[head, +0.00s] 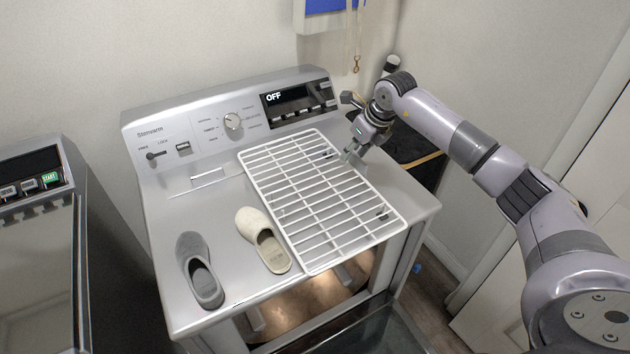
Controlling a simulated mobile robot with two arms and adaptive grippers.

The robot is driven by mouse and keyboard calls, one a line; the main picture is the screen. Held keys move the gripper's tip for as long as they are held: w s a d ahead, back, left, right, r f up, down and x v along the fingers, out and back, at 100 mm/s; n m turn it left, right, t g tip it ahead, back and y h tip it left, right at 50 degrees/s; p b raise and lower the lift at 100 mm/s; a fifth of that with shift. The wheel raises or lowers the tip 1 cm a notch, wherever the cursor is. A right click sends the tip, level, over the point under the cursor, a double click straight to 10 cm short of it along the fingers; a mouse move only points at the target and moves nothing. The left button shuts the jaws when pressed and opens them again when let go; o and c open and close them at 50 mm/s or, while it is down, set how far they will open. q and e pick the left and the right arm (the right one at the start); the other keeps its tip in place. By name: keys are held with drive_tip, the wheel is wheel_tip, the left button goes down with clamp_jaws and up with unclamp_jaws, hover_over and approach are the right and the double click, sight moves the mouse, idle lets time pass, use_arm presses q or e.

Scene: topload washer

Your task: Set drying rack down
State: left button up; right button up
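The drying rack (318,199) is a white wire grid. It lies over the right part of the washer's top (222,205), and its front corner reaches past the front edge. My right gripper (353,156) is at the rack's right edge, near its back corner. Its fingers point down at the rim there. The fingers are small in the view, so I cannot tell whether they are closed on the wire. My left gripper is out of view.
A grey slipper (199,271) and a cream slipper (262,241) lie on the washer top left of the rack. The control panel (235,110) rises behind. A second machine (38,240) stands at left. A dark bin (412,150) is behind the right side.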

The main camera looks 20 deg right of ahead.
drive_tip(key=shift+c, duration=0.5)
clamp_jaws()
drive_tip(key=shift+r, duration=0.1)
idle(0.3)
